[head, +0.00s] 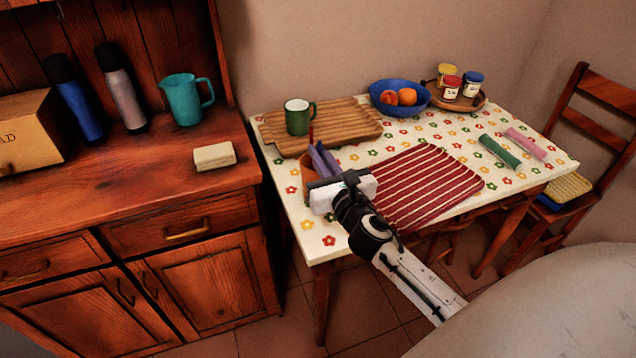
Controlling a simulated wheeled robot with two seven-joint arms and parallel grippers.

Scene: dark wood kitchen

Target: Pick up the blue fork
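An orange-brown holder (308,180) stands near the left edge of the flowered table, partly hidden by my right gripper (328,170). Two narrow blue-purple shapes (319,160) stick up side by side at the holder, in front of the gripper's dark crossbar. I cannot tell whether they are utensil handles, the blue fork among them, or my gripper's fingers. A thin red tip (311,133) rises behind them. No fork tines show. My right gripper reaches in from the lower right and is over or beside the holder; its grip is unclear. My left gripper is out of view.
A red striped mat (430,185) lies right of the holder. Behind are a wooden board (350,120) with a green mug (298,118), and a blue bowl (388,88) of fruit. A wooden cabinet (180,235) stands left and a chair (590,130) right.

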